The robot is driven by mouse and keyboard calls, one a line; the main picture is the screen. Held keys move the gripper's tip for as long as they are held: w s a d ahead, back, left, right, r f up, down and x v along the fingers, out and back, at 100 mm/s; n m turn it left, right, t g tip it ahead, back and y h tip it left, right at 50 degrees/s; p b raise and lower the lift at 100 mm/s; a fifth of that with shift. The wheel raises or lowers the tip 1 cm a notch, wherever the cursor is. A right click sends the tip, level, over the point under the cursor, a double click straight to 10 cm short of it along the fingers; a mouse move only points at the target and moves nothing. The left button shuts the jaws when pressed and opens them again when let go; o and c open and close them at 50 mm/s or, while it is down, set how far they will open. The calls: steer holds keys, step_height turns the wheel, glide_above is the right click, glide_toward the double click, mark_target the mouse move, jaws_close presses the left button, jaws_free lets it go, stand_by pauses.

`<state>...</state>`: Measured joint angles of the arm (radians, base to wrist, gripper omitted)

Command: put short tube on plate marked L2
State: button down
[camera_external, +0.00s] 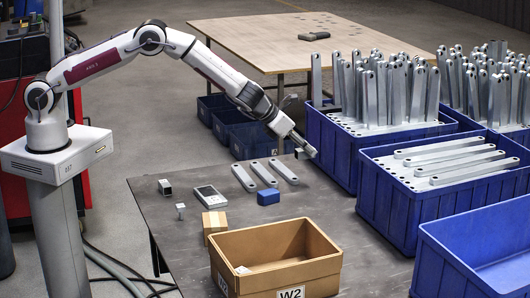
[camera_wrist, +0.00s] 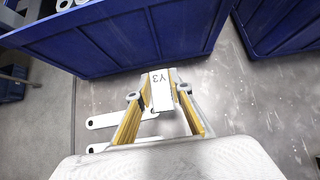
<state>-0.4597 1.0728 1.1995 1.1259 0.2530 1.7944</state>
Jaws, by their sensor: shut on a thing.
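My gripper (camera_external: 304,147) is over the back right of the dark table, near the blue crates. In the wrist view its two yellowish fingers (camera_wrist: 158,112) are closed on a pale piece marked Y3 (camera_wrist: 158,88). The piece shows a white face with upside-down lettering; I cannot tell if it is a tube. A small square piece with a dark end (camera_external: 165,187), possibly a short tube, stands on the left of the table. I see no readable L2 mark on any plate.
Flat grey brackets (camera_external: 243,178), a blue block (camera_external: 268,198) and a grey device (camera_external: 210,196) lie on the table (camera_external: 330,205). A cardboard box marked W2 (camera_external: 275,262) stands in front. Blue crates (camera_external: 335,150) with brackets line the right side.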

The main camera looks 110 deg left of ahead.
steer(key=w+d+r+m, duration=0.1)
steer(key=w+d+r, duration=0.2)
steer(key=d, duration=0.7)
steer(key=s+d, duration=0.5)
steer(key=d, duration=0.4)
steer(key=s+n+g+y, duration=0.1)
steer(key=s+n+g, duration=0.2)
steer(key=s, duration=0.7)
steer(key=s+d+f+n+g+y, duration=0.1)
steer(key=s+n+g, duration=0.2)
steer(key=s+n, duration=0.4)
steer(key=shift+s+y, duration=0.3)
steer(key=shift+s, duration=1.9)
glide_above(211, 194)
steer(key=shift+s+a+f, duration=0.1)
steer(key=shift+f, duration=3)
